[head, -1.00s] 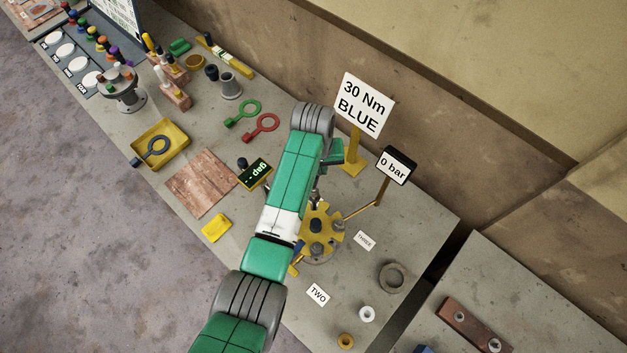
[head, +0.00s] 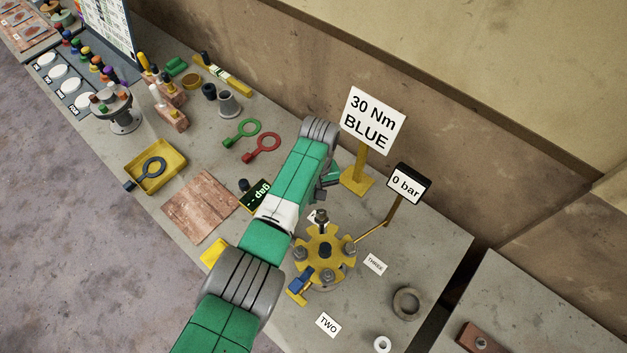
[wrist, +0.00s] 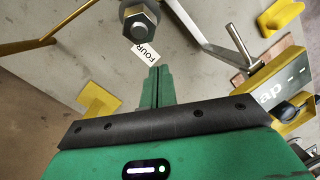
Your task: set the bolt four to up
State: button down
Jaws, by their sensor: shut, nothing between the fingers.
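Bolt four (head: 321,217) stands on the back side of the yellow star-shaped flange (head: 318,238) in the head view. In the wrist view its hex head or nut (wrist: 139,24) shows at the top, above the FOUR label (wrist: 145,53). My gripper (wrist: 157,72) is shut and empty, apart from the bolt, with its fingertips just short of the label. In the head view the fingers are mostly hidden behind my arm. Other bolts show on the flange: one at the right (head: 350,248), one at the front (head: 327,277) and one at the left (head: 299,252).
The "30 Nm BLUE" sign (head: 373,120) and the "0 bar" gauge (head: 408,184) stand behind the flange. The gap display (head: 256,195) is left of my arm. A grey metal bar (wrist: 207,43) slants near the bolt. A blue-and-yellow piece (head: 299,286) sits at the flange's front.

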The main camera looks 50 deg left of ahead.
jog(key=shift+s+d+r+p, duration=0.3)
jog(key=shift+d+r, duration=0.2)
jog(key=shift+d, duration=0.25)
jog(key=shift+s+d+r+p, duration=0.2)
jog(key=shift+d+r+p, duration=0.15)
jog(key=shift+d+r, duration=0.25)
jog(key=shift+d, duration=0.1)
